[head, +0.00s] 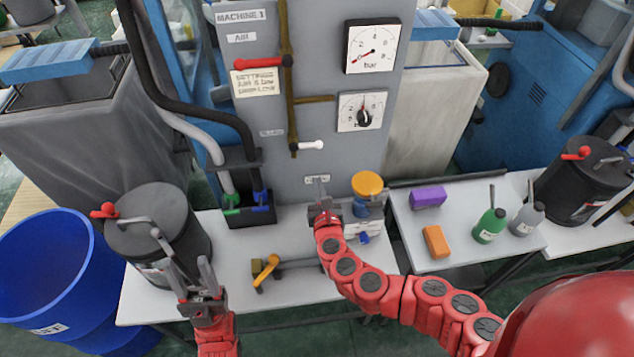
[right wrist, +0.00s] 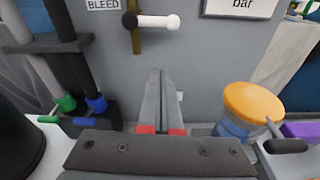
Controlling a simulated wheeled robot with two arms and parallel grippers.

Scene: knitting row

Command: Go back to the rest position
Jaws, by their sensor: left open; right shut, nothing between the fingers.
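My left gripper (head: 193,275) is open and empty at the front left of the white table, in front of the dark lidded drum. My right gripper (head: 320,188) is shut with nothing between its fingers. It is in front of the grey machine panel (head: 300,95), left of the orange-topped blue part. In the right wrist view its closed fingers (right wrist: 161,95) point at the panel, below the white-knobbed bleed valve (right wrist: 155,20). I cannot tell whether the fingertips touch the panel.
The orange-topped part (head: 367,186) stands close beside my right gripper. A yellow-handled valve (head: 266,268) lies on the white table (head: 225,285). A dark drum (head: 160,225) and a blue bin (head: 45,265) are at left. Purple (head: 428,197) and orange (head: 436,241) blocks and bottles are at right.

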